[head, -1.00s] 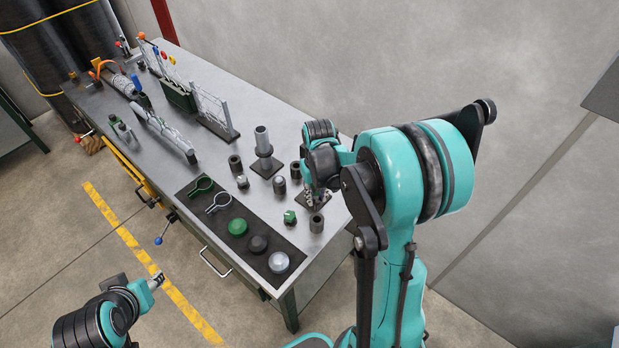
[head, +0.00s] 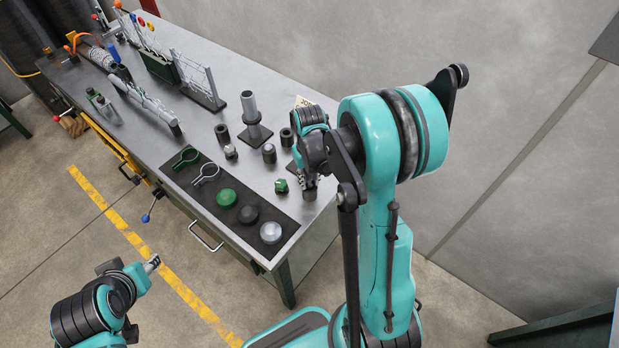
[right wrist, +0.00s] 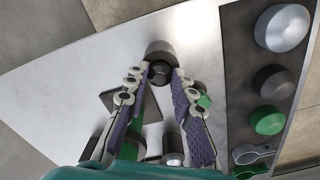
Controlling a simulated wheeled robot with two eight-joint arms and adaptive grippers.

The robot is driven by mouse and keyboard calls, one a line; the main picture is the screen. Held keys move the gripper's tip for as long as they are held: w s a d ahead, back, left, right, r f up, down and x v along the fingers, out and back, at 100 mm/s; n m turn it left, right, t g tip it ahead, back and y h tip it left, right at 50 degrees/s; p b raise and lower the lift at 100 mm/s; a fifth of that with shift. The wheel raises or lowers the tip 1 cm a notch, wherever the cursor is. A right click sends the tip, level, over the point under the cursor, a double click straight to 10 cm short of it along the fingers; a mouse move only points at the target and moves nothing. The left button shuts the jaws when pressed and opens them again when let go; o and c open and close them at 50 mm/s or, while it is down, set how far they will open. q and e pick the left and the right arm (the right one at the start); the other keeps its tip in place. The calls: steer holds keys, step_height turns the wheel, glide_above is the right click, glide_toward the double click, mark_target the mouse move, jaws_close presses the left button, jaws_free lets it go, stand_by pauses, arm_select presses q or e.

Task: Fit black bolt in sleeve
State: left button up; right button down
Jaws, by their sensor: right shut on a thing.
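My right gripper (head: 309,182) is at the near right corner of the bench, shut on the black bolt. In the right wrist view, the bolt's dark round head (right wrist: 160,71) sits between the fingertips. A dark grey sleeve (right wrist: 160,49) stands upright just beyond the fingertips there, and in the head view the sleeve (head: 309,194) is directly below the gripper. The bolt overlaps the sleeve's near edge in the wrist view; I cannot tell whether it is inside the bore. My left gripper (head: 152,264) is away from the bench at lower left, its jaws too small to judge.
A green bolt (head: 281,186) stands close left of my right gripper. Other sleeves (head: 222,133) and a silver bolt (head: 231,152) stand farther back, near a grey post (head: 250,106). A dark mat (head: 217,184) along the front edge holds clamps and round caps.

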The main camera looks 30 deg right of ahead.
steer(key=c, duration=1.2)
jaws_free()
step_height(320, 180, up, 12)
steer(key=s+a+f+n+t+b, duration=0.1)
steer(key=s+a+f+t+b, duration=0.1)
steer(key=s+a+t+b, duration=0.4)
steer(key=s+a+t, duration=0.1)
steer(key=s+a, duration=0.3)
steer(key=s, duration=0.1)
steer(key=shift+a+f, duration=0.3)
